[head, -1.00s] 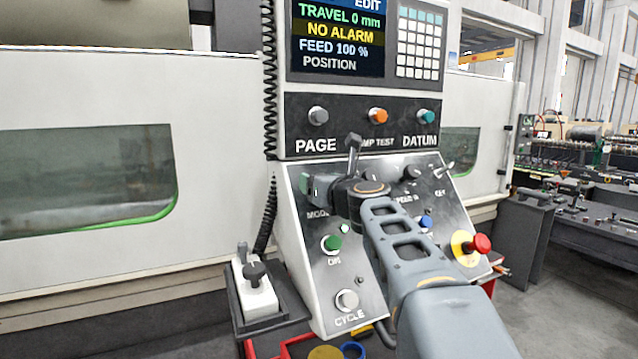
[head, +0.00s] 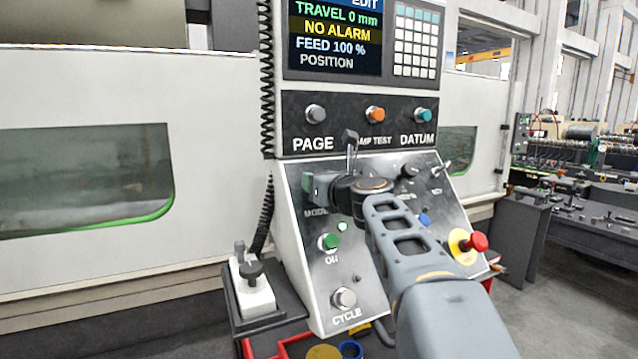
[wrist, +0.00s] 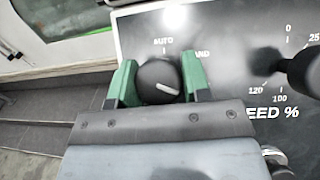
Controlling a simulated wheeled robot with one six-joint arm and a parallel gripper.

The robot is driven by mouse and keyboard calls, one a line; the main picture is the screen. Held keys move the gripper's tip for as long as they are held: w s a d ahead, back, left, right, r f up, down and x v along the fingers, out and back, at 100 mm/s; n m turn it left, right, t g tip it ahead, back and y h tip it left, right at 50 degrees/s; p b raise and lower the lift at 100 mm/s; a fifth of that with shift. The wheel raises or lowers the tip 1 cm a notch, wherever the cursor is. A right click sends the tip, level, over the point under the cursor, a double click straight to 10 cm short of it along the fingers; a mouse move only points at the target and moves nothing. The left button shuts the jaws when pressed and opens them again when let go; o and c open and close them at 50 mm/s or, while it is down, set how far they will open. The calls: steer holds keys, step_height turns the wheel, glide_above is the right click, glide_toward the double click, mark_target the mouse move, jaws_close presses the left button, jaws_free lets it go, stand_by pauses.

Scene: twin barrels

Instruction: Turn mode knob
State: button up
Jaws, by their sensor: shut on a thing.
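The mode knob (wrist: 154,72) is round and black with a white pointer line. It sits on the sloped panel, between the AUTO mark above it and a partly covered mark ending in "AND" at upper right. The pointer line slants to the right and slightly down. My gripper (wrist: 160,80) is shut on the knob, one green finger on each side. In the head view my gripper (head: 318,187) is at the panel's upper left, just above the MODE label, and its body hides most of the knob.
A green ON button (head: 329,242), a CYCLE button (head: 344,298) and a red emergency stop (head: 476,242) are on the same panel. The screen (head: 335,38) reads EDIT and NO ALARM.

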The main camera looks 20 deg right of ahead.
steer(key=n+y, duration=0.2)
steer(key=n, duration=0.1)
steer(key=shift+f+g, duration=0.1)
steer(key=shift+g, duration=0.3)
steer(key=n+g+y, duration=0.1)
steer(key=n+y, duration=0.1)
steer(key=n, duration=0.2)
steer(key=n+g+y+p, duration=0.1)
steer(key=n+g+p, duration=0.1)
steer(key=n, duration=0.1)
steer(key=n+g+y+p, duration=0.2)
steer(key=n, duration=0.2)
steer(key=shift+r+n, duration=0.2)
steer(key=shift+n, duration=0.1)
steer(key=n+g, duration=0.2)
steer(key=n+g+p, duration=0.1)
steer(key=n+g, duration=0.1)
steer(key=n, duration=0.1)
steer(key=shift+f, duration=0.2)
steer(key=n+g+h, duration=0.1)
steer(key=n, duration=0.1)
steer(key=n+g+h, duration=0.1)
steer(key=n+g, duration=0.1)
steer(key=n, duration=0.1)
steer(key=shift+f, duration=0.1)
steer(key=shift+n, duration=0.4)
steer(key=o, duration=0.9)
steer(key=shift+a, duration=0.1)
